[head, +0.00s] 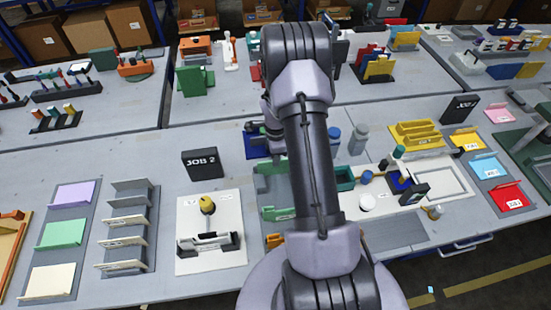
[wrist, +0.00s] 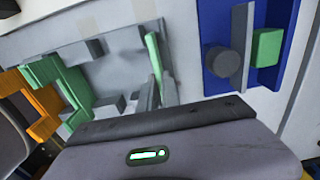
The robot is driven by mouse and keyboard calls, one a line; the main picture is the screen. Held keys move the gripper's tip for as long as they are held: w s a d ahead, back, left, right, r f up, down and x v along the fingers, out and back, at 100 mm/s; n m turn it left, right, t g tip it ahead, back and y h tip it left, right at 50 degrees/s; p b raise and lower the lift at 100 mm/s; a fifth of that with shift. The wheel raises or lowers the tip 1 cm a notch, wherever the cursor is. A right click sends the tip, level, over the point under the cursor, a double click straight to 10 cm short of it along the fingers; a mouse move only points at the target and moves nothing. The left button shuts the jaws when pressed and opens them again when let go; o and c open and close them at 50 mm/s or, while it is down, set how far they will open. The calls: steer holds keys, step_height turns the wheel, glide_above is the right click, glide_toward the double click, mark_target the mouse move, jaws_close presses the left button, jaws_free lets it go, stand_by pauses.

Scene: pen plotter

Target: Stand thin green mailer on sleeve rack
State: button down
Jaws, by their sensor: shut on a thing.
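In the wrist view, a thin green piece (wrist: 154,53), which looks like the mailer seen nearly edge-on, stands up between the grey fingers of my gripper (wrist: 157,88). My gripper is shut on it. A green slotted rack (wrist: 58,78) is to the left in the wrist view, apart from the held piece. Green rack parts (head: 275,212) also show left of my arm in the head view. I cannot tell which rack is the sleeve rack. In the head view my arm hides the fingers and the mailer.
An orange rack (wrist: 30,104) stands beside the green one. A blue tray (wrist: 215,84) with a grey round piece and a green block lies to the right in the wrist view. In the head view, a grey tiered rack (head: 131,199) and a white board (head: 226,215) stand left.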

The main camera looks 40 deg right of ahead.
steer(key=c, duration=1.6)
jaws_free()
steer(key=shift+f, duration=0.1)
steer(key=shift+o, duration=0.2)
